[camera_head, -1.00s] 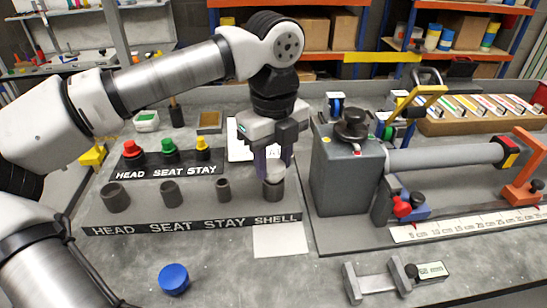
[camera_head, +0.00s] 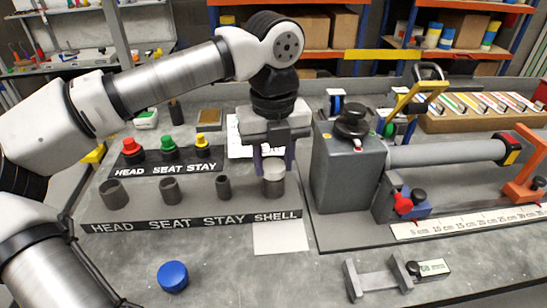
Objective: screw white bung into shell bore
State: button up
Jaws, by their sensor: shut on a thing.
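My gripper (camera_head: 273,165) points straight down over the bore at the SHELL end of the grey block. Its fingers stand to the left and right, shut on the white bung (camera_head: 272,164), of which only a pale part shows between them. The shell bore (camera_head: 273,187) is the grey round collar directly beneath, above the SHELL label. The bung is upright and in line with the collar. How deep it sits in the bore is hidden.
Other collars (camera_head: 169,190) stand open to the left on the same block. Red, green and yellow plugs (camera_head: 169,150) stand on a black rack behind. A grey box (camera_head: 349,170) stands close on the right. A blue cap (camera_head: 173,277) lies in front.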

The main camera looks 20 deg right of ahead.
dwell(0.3)
jog(key=m, duration=0.4)
jog(key=shift+m, duration=0.3)
jog(key=shift+m, duration=0.3)
jog(key=m, duration=0.4)
jog(key=shift+m, duration=2.3)
